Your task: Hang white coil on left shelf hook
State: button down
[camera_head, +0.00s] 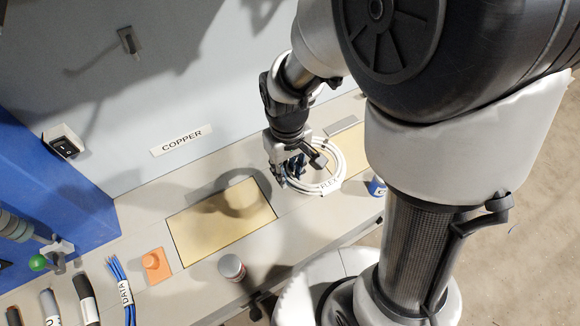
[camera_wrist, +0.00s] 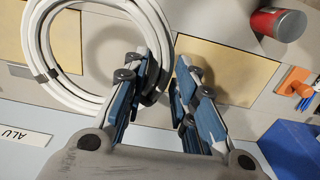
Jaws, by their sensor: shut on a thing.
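The white coil (camera_head: 333,186), a ring of cable with dark ties and a FLEX tag, is at my gripper (camera_head: 292,168), above the bench. In the wrist view the coil (camera_wrist: 52,66) fills the upper left, its near edge at the left finger. My gripper (camera_wrist: 168,68) is shut on the coil's edge; the finger hides the exact contact. A grey metal hook (camera_head: 128,42) sticks out of the pale wall at the upper left, well apart from the coil.
The bench has a tan recessed panel (camera_head: 222,222), a red-grey can (camera_head: 232,268), an orange block (camera_head: 155,264), blue DATA cables (camera_head: 122,292) and a blue can (camera_head: 377,186). A COPPER sign (camera_head: 181,141) and a switch box (camera_head: 64,143) are at the left. The wall below the hook looks clear.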

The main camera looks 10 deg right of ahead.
notch_tip(320, 180, down, 18)
jog(key=b, duration=0.6)
jog(key=shift+f, duration=0.1)
jog(key=c, duration=1.3)
grip_release()
jog(key=r+p, duration=0.2)
jog(key=r, duration=0.3)
jog(key=r+p, duration=0.2)
jog(key=r, duration=0.4)
jog(key=r+p, duration=0.3)
jog(key=r, duration=0.3)
jog(key=shift+s+d+r, duration=0.2)
jog(key=shift+s, duration=0.05)
jog(key=s+d+r+t, duration=0.1)
jog(key=s+r, duration=0.1)
jog(key=r, duration=0.3)
jog(key=s+d+r+m+t, duration=0.1)
jog(key=s+r, duration=0.1)
jog(key=r, duration=0.3)
jog(key=s+d+r+m+t, duration=0.1)
jog(key=s+d+r, duration=0.1)
jog(key=r, duration=0.3)
jog(key=shift+o, duration=0.3)
jog(key=s+d+r+m+t, duration=0.1)
jog(key=s+r, duration=0.3)
jog(key=s, duration=0.2)
jog(key=shift+d+r+m+t, duration=0.15)
jog(key=shift+d+m+t, duration=0.15)
